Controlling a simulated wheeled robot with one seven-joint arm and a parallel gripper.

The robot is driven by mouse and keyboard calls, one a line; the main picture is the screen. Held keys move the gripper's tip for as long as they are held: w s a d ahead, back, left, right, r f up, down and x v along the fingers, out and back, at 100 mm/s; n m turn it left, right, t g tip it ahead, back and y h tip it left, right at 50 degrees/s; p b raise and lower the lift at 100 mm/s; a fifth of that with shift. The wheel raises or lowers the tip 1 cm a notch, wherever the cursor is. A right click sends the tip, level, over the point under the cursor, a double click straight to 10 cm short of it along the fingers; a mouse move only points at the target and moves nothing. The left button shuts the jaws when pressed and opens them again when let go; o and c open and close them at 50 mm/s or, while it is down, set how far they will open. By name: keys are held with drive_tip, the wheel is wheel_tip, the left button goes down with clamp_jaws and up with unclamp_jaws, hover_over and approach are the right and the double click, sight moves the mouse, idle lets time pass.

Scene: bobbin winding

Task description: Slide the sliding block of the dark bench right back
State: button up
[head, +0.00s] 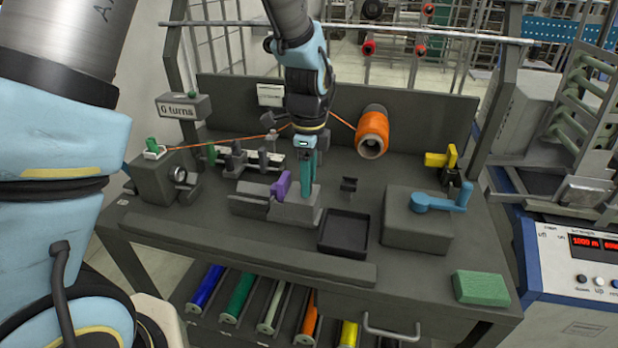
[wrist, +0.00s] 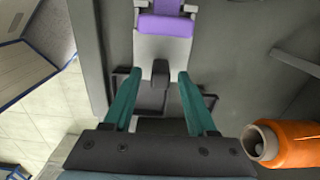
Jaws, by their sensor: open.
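The sliding block (head: 295,209) is light grey and sits on the dark bench (head: 190,215), at the right end of a darker grey base (head: 248,199). A purple lever (head: 280,185) stands at its left side. In the wrist view the block (wrist: 160,49) lies at the top middle with the purple part (wrist: 165,25) across it. A small dark knob (wrist: 160,72) sticks out from its near end. My gripper (head: 308,196) is over the block, its teal fingers pointing down. In the wrist view my gripper (wrist: 157,82) is open, with the knob between the fingertips and no visible contact.
A black tray (head: 343,252) lies just right of the block. A small dark stand (head: 348,186) is behind it. A grey box with a blue crank (head: 440,199) stands farther right. An orange spool (head: 373,131) and its orange thread are behind my gripper.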

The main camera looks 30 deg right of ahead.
wheel_tip(320, 180, up, 11)
drive_tip(key=b, duration=0.1)
drive_tip(key=shift+b, duration=0.4)
drive_tip(key=shift+f, duration=0.1)
drive_tip(key=w+a+f+n, duration=0.1)
drive_tip(key=w+a+n, duration=0.2)
drive_tip(key=a+n, duration=0.55)
drive_tip(key=w+a+f+n, duration=0.2)
drive_tip(key=w+a+n, duration=0.25)
drive_tip(key=a, duration=0.75)
drive_tip(key=s+a+f+n, duration=0.1)
drive_tip(key=s+a+n, duration=0.1)
drive_tip(key=a+n, duration=0.4)
drive_tip(key=s+a+f+n+t, duration=0.1)
drive_tip(key=s+a+n, duration=0.1)
drive_tip(key=a+n, duration=0.4)
drive_tip(key=shift+s+a+n+t, duration=0.3)
drive_tip(key=shift+a, duration=0.8)
